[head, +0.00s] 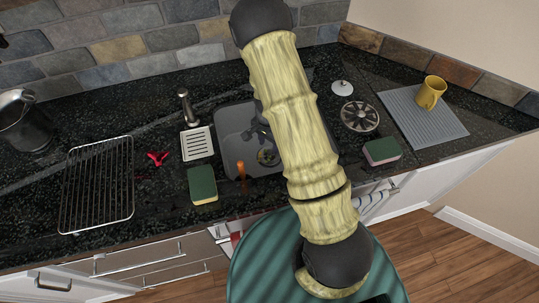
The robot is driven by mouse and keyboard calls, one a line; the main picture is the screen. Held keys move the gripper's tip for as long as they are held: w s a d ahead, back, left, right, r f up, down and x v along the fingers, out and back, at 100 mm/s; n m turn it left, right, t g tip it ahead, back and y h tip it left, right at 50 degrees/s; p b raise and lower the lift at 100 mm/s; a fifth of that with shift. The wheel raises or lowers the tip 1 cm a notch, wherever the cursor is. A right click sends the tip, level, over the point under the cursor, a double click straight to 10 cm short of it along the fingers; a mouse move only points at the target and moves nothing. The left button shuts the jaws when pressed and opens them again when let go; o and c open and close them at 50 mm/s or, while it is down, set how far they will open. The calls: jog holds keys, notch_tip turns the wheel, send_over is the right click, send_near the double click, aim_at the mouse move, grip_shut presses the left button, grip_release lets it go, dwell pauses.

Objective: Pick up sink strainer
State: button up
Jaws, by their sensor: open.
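A small round piece (268,157) with a yellowish centre lies on the floor of the grey sink (232,165) and looks like the sink strainer. My arm covers part of the sink and comes close to its right side. My gripper (261,136) appears as a dark grey shape over the sink, just behind the strainer in the picture. My arm hides much of it, so the fingertips are hard to make out. I see nothing held. I cannot tell whether it touches the strainer.
An orange-handled item (241,171) stands at the sink's front edge. A sponge (202,184) and white slotted dish (196,144) are left of the sink. A spoked round piece (360,117), small white lid (342,87), second sponge (382,151) and yellow mug (430,93) are to the right.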

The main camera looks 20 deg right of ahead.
aim_at(270, 151)
jog(key=f, duration=0.4)
jog(key=shift+d+f, duration=0.1)
jog(key=shift+d, duration=0.15)
grip_shut()
dwell(0.4)
notch_tip(270, 151, up, 10)
dwell(0.4)
dwell(0.7)
